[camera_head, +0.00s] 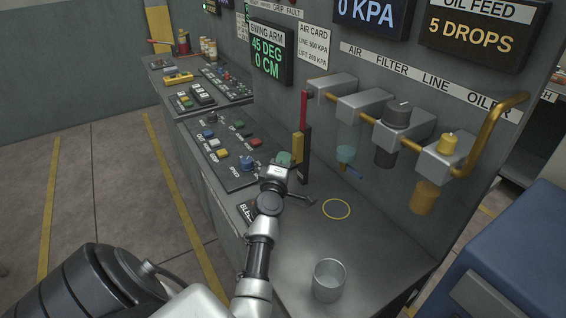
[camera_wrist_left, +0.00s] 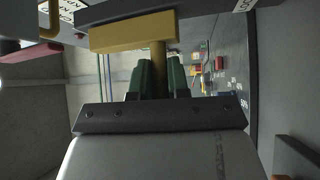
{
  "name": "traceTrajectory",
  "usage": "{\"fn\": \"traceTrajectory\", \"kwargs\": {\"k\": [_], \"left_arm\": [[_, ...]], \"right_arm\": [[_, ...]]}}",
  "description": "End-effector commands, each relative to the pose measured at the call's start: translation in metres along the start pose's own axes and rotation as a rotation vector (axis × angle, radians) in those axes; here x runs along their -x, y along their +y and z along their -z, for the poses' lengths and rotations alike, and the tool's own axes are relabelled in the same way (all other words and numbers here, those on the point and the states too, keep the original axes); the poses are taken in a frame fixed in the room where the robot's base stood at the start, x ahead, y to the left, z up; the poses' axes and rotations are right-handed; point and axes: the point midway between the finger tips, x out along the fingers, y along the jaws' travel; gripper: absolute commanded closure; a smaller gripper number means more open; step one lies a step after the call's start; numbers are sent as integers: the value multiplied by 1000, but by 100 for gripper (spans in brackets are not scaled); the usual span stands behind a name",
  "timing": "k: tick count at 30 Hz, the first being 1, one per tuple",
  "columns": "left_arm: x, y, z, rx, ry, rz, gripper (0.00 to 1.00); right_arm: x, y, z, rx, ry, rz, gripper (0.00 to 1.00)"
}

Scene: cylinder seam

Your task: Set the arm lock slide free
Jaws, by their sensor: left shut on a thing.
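A yellow handle (camera_head: 299,146) sits against a dark upright bar (camera_head: 305,157) on the grey wall, with a red upright piece (camera_head: 304,106) above it. I take this to be the arm lock slide. My left gripper (camera_head: 286,160) is at the handle. In the left wrist view, its green fingers (camera_wrist_left: 159,80) are shut on the handle's brownish stem, and the yellow block (camera_wrist_left: 133,32) stands just beyond the fingertips. The red piece (camera_wrist_left: 28,52) also shows at the left there. The slide's lower part is partly hidden. My right gripper is in neither view.
A button panel (camera_head: 226,150) lies left of the gripper. A clear cup (camera_head: 329,280) and a yellow ring mark (camera_head: 337,209) are on the counter (camera_head: 375,245). Filter units (camera_head: 361,104) jut from the wall at right. The swing arm display (camera_head: 271,52) reads 45 DEG, 0 CM.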

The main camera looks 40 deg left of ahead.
Motion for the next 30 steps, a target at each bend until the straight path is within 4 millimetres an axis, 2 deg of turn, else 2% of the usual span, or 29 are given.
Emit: {"fn": "traceTrajectory", "kwargs": {"k": [5, 6, 11, 19, 22, 26, 30], "left_arm": [[1, -4, -2, 5, -4, 9, 100], [1, -4, -2, 6, -4, 10, 80], [1, -3, -2, 5, -3, 9, 58], [2, -2, -1, 3, -2, 7, 58], [8, -3, -1, 2, -2, 8, 58], [28, -2, -1, 1, -3, 9, 58], [57, -3, -1, 2, -3, 10, 58]], "right_arm": [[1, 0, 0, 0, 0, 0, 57], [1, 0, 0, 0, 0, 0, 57], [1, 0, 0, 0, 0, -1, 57], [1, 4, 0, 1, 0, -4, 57], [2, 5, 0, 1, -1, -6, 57], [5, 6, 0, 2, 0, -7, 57], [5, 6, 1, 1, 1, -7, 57]]}}
